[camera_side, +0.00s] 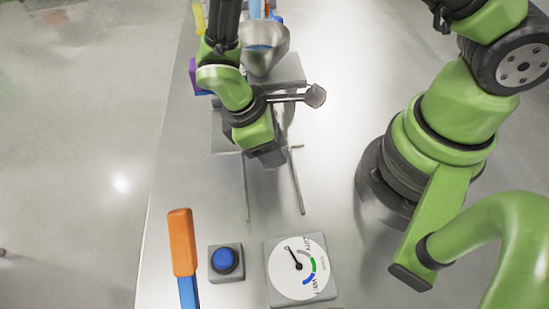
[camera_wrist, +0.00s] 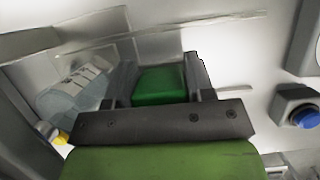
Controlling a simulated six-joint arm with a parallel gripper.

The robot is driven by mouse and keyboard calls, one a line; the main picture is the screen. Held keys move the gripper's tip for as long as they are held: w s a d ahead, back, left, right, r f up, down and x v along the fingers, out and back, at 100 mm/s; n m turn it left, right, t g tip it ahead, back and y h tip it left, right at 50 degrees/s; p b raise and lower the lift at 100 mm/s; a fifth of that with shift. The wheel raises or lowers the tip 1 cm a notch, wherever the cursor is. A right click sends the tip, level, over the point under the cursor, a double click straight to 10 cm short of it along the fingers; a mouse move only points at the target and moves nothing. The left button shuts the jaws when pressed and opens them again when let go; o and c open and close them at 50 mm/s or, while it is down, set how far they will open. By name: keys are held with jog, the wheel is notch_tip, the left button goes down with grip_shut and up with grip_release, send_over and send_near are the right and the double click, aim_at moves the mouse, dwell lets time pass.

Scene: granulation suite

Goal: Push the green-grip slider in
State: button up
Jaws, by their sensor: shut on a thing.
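The green grip (camera_wrist: 160,85) of the slider shows in the wrist view between the two fingers of my gripper (camera_wrist: 155,80). The fingers are shut on it from both sides. In the side view my gripper (camera_side: 266,156) points down over the steel table, between two thin metal rails (camera_side: 297,182). The green grip is hidden there behind my gripper and wrist, and how far the slider stands out cannot be told.
A steel hopper (camera_side: 264,62) stands behind my gripper. In front are a blue button (camera_side: 224,260) on a grey box, a round dial gauge (camera_side: 298,284) and an orange-and-blue tool (camera_side: 181,243). The table is clear between the rails and these.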

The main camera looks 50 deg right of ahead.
jog(key=shift+w+d, duration=0.15)
jog(key=shift+w, duration=0.15)
jog(key=o, duration=1.1)
jog(key=shift+c, duration=0.2)
jog(key=shift+o, duration=1.1)
jog(key=shift+s, duration=0.1)
jog(key=shift+r, duration=0.1)
jog(key=shift+r, duration=0.25)
jog(key=w+a, duration=0.8)
jog(key=shift+w+a+r, duration=0.2)
jog(key=shift+w+a, duration=0.05)
jog(key=shift+w, duration=0.05)
jog(key=shift+w+a, duration=0.15)
jog(key=shift+a, duration=0.05)
